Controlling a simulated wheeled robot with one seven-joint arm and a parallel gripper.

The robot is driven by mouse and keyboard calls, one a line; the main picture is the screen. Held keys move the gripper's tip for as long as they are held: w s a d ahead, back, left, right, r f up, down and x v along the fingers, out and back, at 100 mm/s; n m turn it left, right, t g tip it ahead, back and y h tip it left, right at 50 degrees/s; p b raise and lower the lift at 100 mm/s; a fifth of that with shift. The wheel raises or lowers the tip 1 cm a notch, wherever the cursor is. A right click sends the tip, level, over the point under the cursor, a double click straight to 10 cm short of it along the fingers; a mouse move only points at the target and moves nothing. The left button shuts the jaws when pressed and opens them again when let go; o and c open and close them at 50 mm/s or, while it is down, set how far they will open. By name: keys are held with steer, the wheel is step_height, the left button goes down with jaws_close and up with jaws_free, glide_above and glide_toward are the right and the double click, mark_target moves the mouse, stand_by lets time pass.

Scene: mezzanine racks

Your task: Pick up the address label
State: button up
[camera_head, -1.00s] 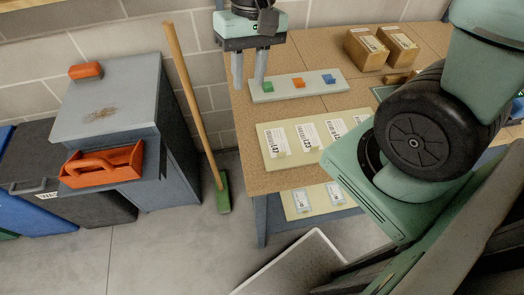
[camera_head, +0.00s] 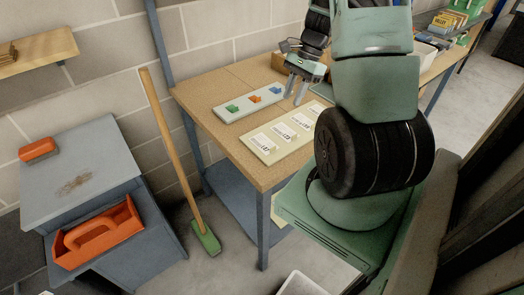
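Several white address labels (camera_head: 263,141) with dark print lie in a row on a cream board (camera_head: 275,156) near the front edge of the wooden workbench. I cannot tell which one is meant. My gripper (camera_head: 296,92) is above the bench, behind the row and toward its right end. Its two fingers point down and stand apart, with nothing seen between them. A pale strip (camera_head: 234,117) with green, orange and blue pieces lies behind the board, left of my gripper.
A broom (camera_head: 170,150) leans on the wall left of the bench. Yellow boxes (camera_head: 448,20) stand at the far right.

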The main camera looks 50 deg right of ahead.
steer(key=p, duration=0.2)
glide_toward(273, 151)
steer(key=shift+w+a+f, duration=0.2)
steer(key=shift+w+f, duration=0.2)
steer(key=shift+f, duration=0.25)
steer(key=shift+s+p+x, duration=0.2)
steer(key=shift+p+x, duration=1)
steer(key=shift+x, duration=1.35)
steer(key=shift+s+a, duration=0.1)
jaws_close()
